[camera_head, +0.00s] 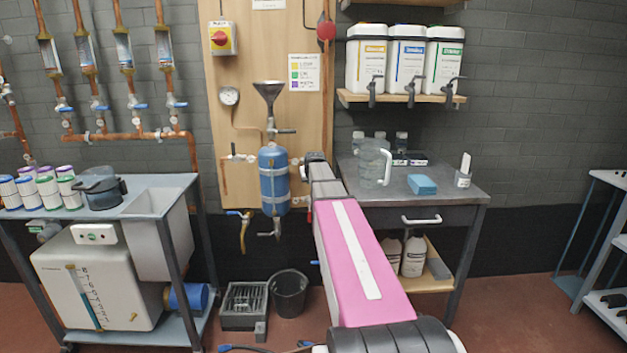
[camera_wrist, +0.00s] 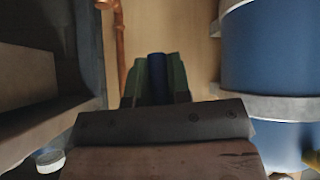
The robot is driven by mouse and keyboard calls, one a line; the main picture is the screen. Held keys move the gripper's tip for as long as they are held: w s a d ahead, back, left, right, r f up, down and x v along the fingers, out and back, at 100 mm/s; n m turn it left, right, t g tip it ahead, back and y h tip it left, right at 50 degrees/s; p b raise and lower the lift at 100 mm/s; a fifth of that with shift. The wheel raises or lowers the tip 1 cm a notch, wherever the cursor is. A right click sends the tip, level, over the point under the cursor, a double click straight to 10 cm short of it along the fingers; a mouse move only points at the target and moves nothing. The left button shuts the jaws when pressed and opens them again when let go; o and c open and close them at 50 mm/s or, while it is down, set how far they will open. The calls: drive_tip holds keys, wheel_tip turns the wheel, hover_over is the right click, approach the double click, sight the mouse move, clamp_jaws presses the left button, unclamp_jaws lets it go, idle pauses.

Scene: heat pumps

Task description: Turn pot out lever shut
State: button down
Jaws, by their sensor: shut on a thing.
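The pot is the blue cylinder (camera_head: 274,185) on the wooden board, with a metal funnel above it and valves around it. It fills the right side of the wrist view (camera_wrist: 268,55) with its grey bands. In the wrist view my gripper (camera_wrist: 157,76) has its green fingers closed on a blue lever handle (camera_wrist: 157,88), with the board behind. In the head view my arm reaches to just right of the pot and hides the fingers and the held lever. The lever's angle cannot be told. Another blue lever (camera_head: 234,213) shows left of the pot.
A grey workbench (camera_head: 425,184) with a jug stands close right of my arm. A sink unit (camera_head: 160,215) is at the left. A black bucket (camera_head: 289,292) and a drain box (camera_head: 244,305) stand on the floor below. A copper pipe (camera_wrist: 120,45) runs near my fingers.

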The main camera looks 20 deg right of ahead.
drive_tip(key=shift+a+y, duration=0.3)
drive_tip(key=shift+y, duration=0.2)
drive_tip(key=c, duration=1.1)
unclamp_jaws()
drive_tip(key=shift+w, duration=0.1)
drive_tip(key=v, duration=1)
drive_tip(key=shift+s+r, duration=0.1)
drive_tip(key=shift+s, duration=0.35)
